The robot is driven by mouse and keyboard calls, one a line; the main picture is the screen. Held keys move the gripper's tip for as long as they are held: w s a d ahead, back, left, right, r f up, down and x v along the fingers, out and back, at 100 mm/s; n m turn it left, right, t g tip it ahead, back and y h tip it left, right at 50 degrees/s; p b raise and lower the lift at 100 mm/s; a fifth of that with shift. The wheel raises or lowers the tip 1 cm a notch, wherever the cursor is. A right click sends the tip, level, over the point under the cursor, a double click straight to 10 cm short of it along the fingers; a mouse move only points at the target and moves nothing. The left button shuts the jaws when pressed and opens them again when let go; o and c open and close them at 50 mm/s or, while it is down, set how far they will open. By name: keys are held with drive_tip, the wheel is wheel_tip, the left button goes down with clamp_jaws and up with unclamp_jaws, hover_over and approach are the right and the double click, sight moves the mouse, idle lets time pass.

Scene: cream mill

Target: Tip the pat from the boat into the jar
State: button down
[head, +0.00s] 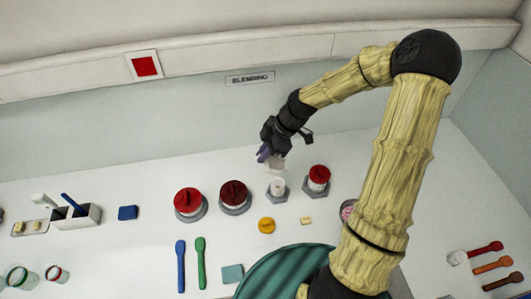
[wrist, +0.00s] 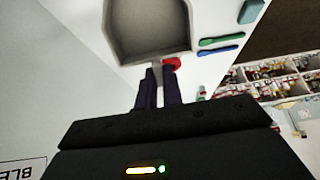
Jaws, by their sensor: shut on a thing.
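My gripper (head: 266,154) is shut on the boat, a small pale grey weighing dish (head: 277,164). In the wrist view the fingers (wrist: 160,75) pinch the near end of the boat (wrist: 148,48). The part of its inside in that view looks bare, and I see no pat in it. An open white jar (head: 277,185) stands on a grey base just below the boat in the head view. The boat is above the jar and seems apart from it. A small pale yellow piece (head: 306,221) lies on the counter in front; I cannot tell whether it is the pat.
Another white jar with a red lid (head: 319,177) stands just right. Two red-topped pots (head: 188,203) (head: 234,195) stand left. A yellow disc (head: 267,225) lies in front. Blue and green spatulas (head: 181,265) (head: 200,263) lie front left. A pink-filled dish (head: 347,211) is beside my arm.

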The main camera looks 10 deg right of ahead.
drive_tip(key=shift+a+r+h+b, duration=0.3)
drive_tip(key=shift+r+h+b, duration=0.05)
drive_tip(key=shift+h, duration=0.55)
drive_tip(key=shift+a+r+h+b, duration=0.3)
drive_tip(key=shift+r+h, duration=0.1)
drive_tip(key=shift+h, duration=0.5)
drive_tip(key=shift+a+r+h+b, duration=0.25)
drive_tip(key=shift+r+h+b, duration=0.1)
drive_tip(key=shift+h, duration=0.55)
drive_tip(key=shift+r+h, duration=0.25)
drive_tip(key=shift+h, duration=0.05)
